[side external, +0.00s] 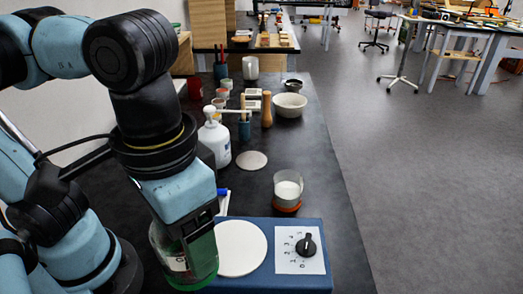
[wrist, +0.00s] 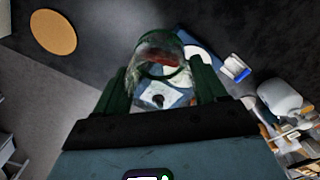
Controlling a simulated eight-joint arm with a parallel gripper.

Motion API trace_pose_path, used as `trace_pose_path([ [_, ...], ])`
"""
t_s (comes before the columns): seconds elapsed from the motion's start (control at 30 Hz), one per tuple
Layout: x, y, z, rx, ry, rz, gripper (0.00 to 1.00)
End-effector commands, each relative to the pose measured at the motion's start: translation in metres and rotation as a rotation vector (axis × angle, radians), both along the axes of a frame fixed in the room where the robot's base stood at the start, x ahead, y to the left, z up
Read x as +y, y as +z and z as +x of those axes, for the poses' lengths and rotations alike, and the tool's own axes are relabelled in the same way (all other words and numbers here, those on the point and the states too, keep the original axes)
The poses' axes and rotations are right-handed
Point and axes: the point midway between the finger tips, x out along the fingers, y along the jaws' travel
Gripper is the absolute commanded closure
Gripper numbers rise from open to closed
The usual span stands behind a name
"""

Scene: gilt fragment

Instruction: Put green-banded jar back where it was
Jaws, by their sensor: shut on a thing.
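My gripper (wrist: 165,78) is shut on the green-banded jar (wrist: 158,50), with one green finger on each side of it in the wrist view. The jar is clear glass with green at its end and a red-and-white patch showing. In the side view the jar (side external: 172,258) is at the lower left, beside the blue hotplate-like device (side external: 255,222), partly covered by my gripper. I cannot tell whether its bottom touches anything.
The device has a white round plate (side external: 240,247) and a black dial (side external: 307,246). A beaker on an orange base (side external: 287,190), a white bottle (side external: 215,142) and a grey disc (side external: 251,160) stand behind it. A cork disc (wrist: 53,33) lies on dark surface in the wrist view.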

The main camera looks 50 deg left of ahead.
Motion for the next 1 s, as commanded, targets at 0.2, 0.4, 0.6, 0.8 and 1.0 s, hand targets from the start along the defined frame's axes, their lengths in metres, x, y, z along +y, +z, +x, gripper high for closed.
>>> trace_pose_path([
  [0.2, -0.010, 0.008, 0.015, 0.000, 0.080, 0.000, 0.67],
  [0.4, -0.023, 0.015, 0.066, 0.000, 0.270, 0.000, 0.67],
  [0.6, -0.028, 0.013, 0.127, 0.000, 0.475, 0.000, 0.67],
  [0.8, -0.020, 0.002, 0.192, 0.000, 0.679, 0.000, 0.67],
  [1.0, 0.002, -0.018, 0.256, 0.000, 0.884, -0.001, 0.67],
])
